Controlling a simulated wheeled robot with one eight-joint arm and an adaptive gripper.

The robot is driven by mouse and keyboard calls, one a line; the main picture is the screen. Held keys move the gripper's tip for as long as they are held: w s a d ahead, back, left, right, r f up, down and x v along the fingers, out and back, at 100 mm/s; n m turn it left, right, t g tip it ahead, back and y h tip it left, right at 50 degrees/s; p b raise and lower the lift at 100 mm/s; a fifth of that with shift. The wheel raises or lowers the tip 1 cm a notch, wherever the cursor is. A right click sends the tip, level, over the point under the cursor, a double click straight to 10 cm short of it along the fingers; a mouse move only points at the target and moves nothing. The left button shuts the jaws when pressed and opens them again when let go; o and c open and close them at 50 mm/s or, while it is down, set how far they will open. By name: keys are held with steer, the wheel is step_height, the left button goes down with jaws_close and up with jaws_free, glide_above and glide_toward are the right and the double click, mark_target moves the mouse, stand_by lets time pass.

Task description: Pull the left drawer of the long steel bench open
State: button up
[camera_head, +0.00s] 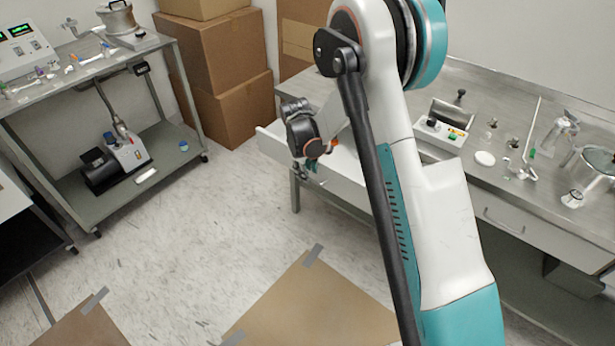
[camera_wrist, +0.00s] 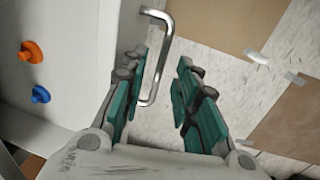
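The long steel bench (camera_head: 465,100) stands along the right wall. Its white left drawer (camera_head: 272,146) stands out from the bench front, partly hidden by my arm. The wrist view shows the drawer (camera_wrist: 75,50) from above, with a bent metal handle (camera_wrist: 162,55) on its front. My gripper (camera_head: 312,176) is at the drawer's front side. In the wrist view my gripper (camera_wrist: 163,65) is open, with the handle bar between its fingers, nearer the left finger. I see a gap to the right finger; contact with the left one cannot be told.
An orange piece (camera_wrist: 32,51) and a blue piece (camera_wrist: 40,94) lie in the drawer. The bench's right drawer (camera_head: 490,212) looks shut. Cardboard boxes (camera_head: 235,105) stand behind the left drawer. A grey cart (camera_head: 165,165) is at the left. Flat taped cardboard (camera_head: 305,305) lies on otherwise clear floor.

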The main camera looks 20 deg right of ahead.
steer(key=shift+w+d+f, duration=0.1)
steer(key=shift+d+f, duration=0.05)
steer(key=shift+f, duration=0.7)
jaws_close()
steer(key=c, duration=0.6)
jaws_free()
steer(key=s+a, duration=0.4)
steer(key=a, duration=0.1)
steer(key=shift+a+b, duration=0.3)
steer(key=shift+b, duration=0.15)
steer(key=o, duration=0.4)
steer(key=shift+o, duration=1)
steer(key=shift+w+d, duration=0.1)
steer(key=shift+r, duration=0.1)
step_height(320, 180, up, 12)
steer(key=s+a, duration=0.1)
steer(key=shift+s+a+f, duration=0.2)
steer(key=shift+a, duration=0.2)
